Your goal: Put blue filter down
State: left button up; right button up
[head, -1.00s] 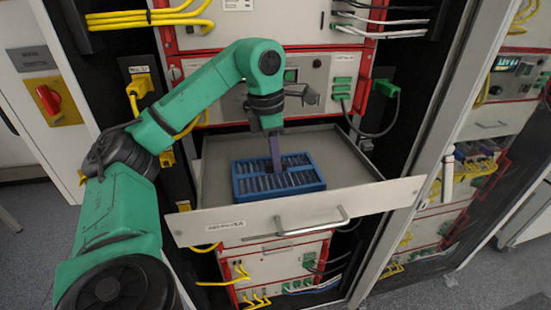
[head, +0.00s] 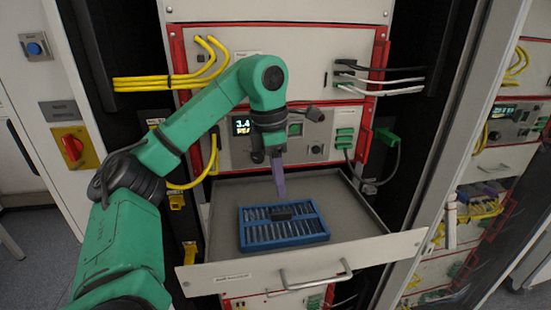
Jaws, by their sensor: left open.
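The blue filter (head: 283,238) lies flat in the open grey drawer (head: 226,195). It is a blue frame with pale slats and a dark block (head: 281,212) at its middle. My left gripper (head: 279,192) is above the filter's rear part, its purple finger pointing down. It looks empty and apart from the filter. My right gripper is not in view.
The drawer's white front panel with a handle (head: 317,275) stands at the front. Red-framed instrument panels with cables are behind the drawer. Yellow cables (head: 175,82) hang at the upper left. Bare drawer floor surrounds the filter.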

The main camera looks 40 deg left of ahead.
pick_arm(q)
jog(key=shift+s+a+r, duration=0.1)
jog(key=shift+r, duration=0.9)
jog(key=shift+s+a+r, duration=0.1)
jog(key=shift+r, duration=0.85)
